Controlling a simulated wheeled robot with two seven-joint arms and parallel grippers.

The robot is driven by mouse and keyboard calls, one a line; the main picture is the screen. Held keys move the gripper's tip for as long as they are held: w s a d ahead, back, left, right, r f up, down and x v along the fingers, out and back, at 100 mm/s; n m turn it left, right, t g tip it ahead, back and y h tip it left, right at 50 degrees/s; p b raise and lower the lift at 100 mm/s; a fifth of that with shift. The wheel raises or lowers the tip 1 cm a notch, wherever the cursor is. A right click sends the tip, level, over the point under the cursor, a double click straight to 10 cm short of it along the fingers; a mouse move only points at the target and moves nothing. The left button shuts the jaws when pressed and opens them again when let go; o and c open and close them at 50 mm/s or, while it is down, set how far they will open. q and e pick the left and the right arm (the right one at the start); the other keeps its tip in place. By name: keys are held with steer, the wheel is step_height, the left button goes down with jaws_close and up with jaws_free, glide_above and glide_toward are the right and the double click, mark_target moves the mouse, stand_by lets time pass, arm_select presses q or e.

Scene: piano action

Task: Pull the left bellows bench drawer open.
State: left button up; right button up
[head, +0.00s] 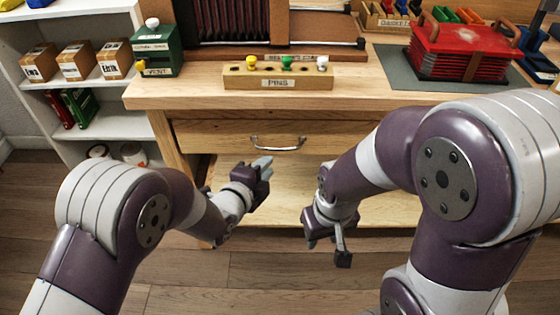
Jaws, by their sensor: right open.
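The left drawer (225,137) of the wooden bench is flush under the worktop and looks closed. Its curved silver handle (278,146) sits in the middle of its front. My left gripper (263,165) is just below and in front of the handle, to its left, and seems apart from it. Its fingertips overlap in this view, so their gap is hard to judge. My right gripper (335,240) is open and empty, pointing down in front of the bench's lower shelf. The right arm hides the drawer front's right end and whatever is beside it.
The worktop (370,95) holds a PINS block (278,76), a green VENT box (156,50) and a red bellows (462,50) on a grey mat. A white shelf unit (98,86) stands at left. The wooden floor (265,275) before the bench is clear.

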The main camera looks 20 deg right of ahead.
mark_target(279, 150)
arm_select(q)
steer(key=b+x, duration=0.2)
steer(key=x, duration=0.8)
steer(key=shift+w+a+r, duration=0.15)
steer(key=shift+a+r, duration=0.05)
jaws_close()
